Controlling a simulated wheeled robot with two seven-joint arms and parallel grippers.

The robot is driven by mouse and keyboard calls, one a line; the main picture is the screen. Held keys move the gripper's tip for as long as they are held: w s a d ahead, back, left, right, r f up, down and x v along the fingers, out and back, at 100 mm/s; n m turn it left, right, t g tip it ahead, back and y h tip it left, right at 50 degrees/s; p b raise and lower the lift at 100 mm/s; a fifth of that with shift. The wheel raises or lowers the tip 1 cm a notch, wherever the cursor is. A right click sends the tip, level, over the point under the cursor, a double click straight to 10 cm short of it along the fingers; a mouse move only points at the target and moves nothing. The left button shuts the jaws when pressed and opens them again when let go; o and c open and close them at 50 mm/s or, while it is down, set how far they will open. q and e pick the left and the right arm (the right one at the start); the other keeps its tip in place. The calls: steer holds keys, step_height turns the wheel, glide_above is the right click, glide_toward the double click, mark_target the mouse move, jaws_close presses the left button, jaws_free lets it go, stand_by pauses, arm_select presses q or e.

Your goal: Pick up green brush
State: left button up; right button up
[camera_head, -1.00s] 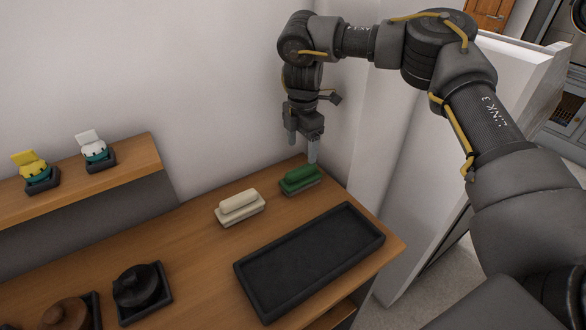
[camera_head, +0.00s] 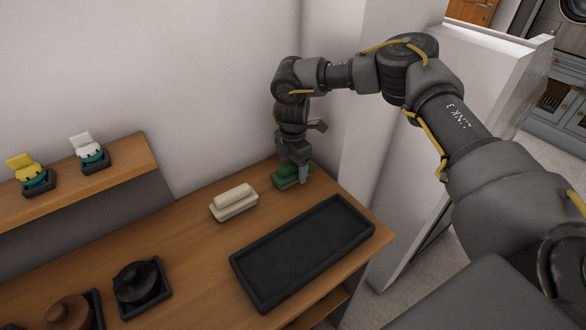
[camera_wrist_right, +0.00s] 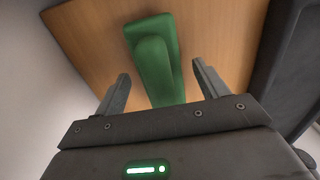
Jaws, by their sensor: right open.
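The green brush (camera_head: 287,176) lies on the wooden bench at its back right, near the wall. My right gripper (camera_head: 293,176) is down at the brush, with its fingers open. In the right wrist view the green brush (camera_wrist_right: 154,62) shows a long raised handle on a green base, and its near end lies between the two open fingers of my right gripper (camera_wrist_right: 160,90). A gap shows on each side of the brush. In the head view the gripper partly hides the brush. My left gripper is not in view.
A cream brush (camera_head: 233,202) lies left of the green one. A black tray (camera_head: 240,268) lies in front of them. Dark round items on black trays (camera_head: 139,287) stand at front left. The wall (camera_head: 220,80) stands close behind.

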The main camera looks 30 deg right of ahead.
steer(key=shift+f, duration=0.55)
steer(key=c, duration=1.1)
steer(key=shift+r, duration=0.2)
steer(key=shift+r+b, duration=0.25)
steer(key=shift+b, duration=0.1)
steer(key=r, duration=0.1)
steer(key=r+b, duration=0.1)
steer(key=shift+s+a+r, duration=0.2)
steer(key=shift+a+r, duration=0.05)
steer(key=shift+r, duration=0.1)
steer(key=s+a+r+b, duration=0.1)
steer(key=s+a+r, duration=0.1)
steer(key=s+r, duration=0.1)
steer(key=s+a+r+b, duration=0.1)
steer(key=s+a+r, duration=0.2)
steer(key=s, duration=0.1)
steer(key=s+a+r+b, duration=0.1)
steer(key=s+a+r, duration=0.2)
steer(key=s, duration=0.1)
steer(key=shift+r, duration=0.25)
steer(key=shift+w, duration=0.1)
